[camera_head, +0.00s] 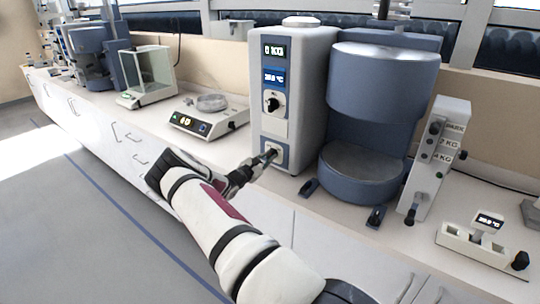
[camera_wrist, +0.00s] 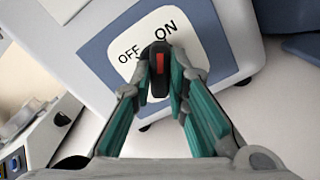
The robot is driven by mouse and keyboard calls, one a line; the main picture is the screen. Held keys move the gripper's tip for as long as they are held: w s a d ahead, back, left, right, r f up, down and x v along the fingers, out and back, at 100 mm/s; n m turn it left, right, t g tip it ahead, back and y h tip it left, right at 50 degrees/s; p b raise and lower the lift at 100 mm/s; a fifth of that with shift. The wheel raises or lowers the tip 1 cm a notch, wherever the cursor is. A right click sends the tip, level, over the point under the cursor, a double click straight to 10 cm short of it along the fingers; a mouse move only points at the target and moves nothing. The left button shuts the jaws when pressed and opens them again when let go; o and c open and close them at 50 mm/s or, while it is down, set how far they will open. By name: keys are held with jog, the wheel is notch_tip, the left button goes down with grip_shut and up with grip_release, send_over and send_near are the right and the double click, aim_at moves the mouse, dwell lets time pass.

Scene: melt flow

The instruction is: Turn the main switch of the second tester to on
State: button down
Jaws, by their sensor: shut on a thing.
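The main switch (camera_wrist: 158,68) is a black rotary knob with a red mark, on a white plate (camera_wrist: 190,40) labelled OFF and ON. In the wrist view the knob is turned roughly between the two labels, and I cannot tell its exact setting. My gripper (camera_wrist: 160,82) is shut on the knob, one teal-lined finger at each side. In the head view my gripper (camera_head: 268,156) reaches the switch plate low on the front of the grey and blue tester (camera_head: 308,85). The tester's displays are lit, and a second knob sits below them. My fingers partly hide the main switch there.
A small scale (camera_head: 208,120) with a lit display stands left of the tester. A glass-sided balance (camera_head: 145,75) is farther left. The floor at left is clear.

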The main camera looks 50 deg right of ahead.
jog(key=shift+w+m, duration=0.1)
jog(key=shift+m, duration=0.4)
jog(key=shift+m+p, duration=0.4)
jog(key=c, duration=1.5)
grip_release()
jog(key=shift+o, duration=0.2)
jog(key=a+p, duration=0.1)
jog(key=a, duration=0.7)
jog(key=shift+s+p, duration=0.4)
jog(key=o, duration=0.5)
